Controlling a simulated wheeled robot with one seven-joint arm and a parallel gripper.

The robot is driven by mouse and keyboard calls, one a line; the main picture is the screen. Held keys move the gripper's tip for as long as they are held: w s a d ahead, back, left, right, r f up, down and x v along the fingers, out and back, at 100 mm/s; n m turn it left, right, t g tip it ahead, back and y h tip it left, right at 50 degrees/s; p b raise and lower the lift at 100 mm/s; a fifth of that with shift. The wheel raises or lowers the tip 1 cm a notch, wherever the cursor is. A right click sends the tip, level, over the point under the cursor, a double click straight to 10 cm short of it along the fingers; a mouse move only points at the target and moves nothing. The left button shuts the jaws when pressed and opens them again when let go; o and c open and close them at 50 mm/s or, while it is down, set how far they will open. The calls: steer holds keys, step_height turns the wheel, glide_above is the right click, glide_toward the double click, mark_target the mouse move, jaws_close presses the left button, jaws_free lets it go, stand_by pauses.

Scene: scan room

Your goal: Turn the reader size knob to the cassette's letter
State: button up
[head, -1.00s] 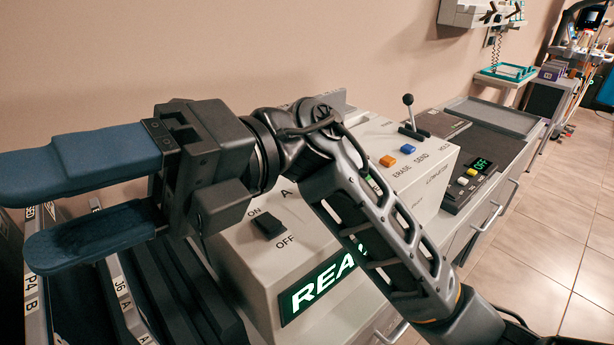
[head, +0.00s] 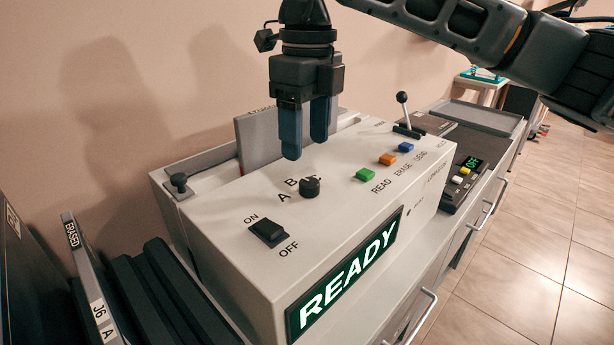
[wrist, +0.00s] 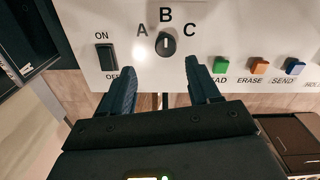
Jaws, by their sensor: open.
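The black reader size knob (head: 309,187) sits on the reader's pale sloping top. In the wrist view, the knob (wrist: 166,44) has the letters A, B and C around it; I cannot surely tell which letter its mark faces. My gripper (head: 305,145) points down over the knob, open and empty. In the wrist view its blue fingers (wrist: 164,78) lie apart, on either side of the knob and short of it. A grey cassette (head: 257,138) stands in the reader's back slot; its small label is not readable. The reader's display (head: 345,275) says READY.
An ON/OFF switch (head: 268,232) lies left of the knob. Green (head: 365,174), orange (head: 387,159) and blue (head: 406,147) buttons and a lever (head: 402,110) lie to the right.

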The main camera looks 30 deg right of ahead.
mark_target(310, 182)
steer(key=shift+w+d, duration=0.1)
steer(key=shift+d, duration=0.25)
steer(key=shift+f, duration=0.35)
step_height(310, 182, down, 7)
steer(key=shift+r, duration=0.1)
steer(key=c, duration=1)
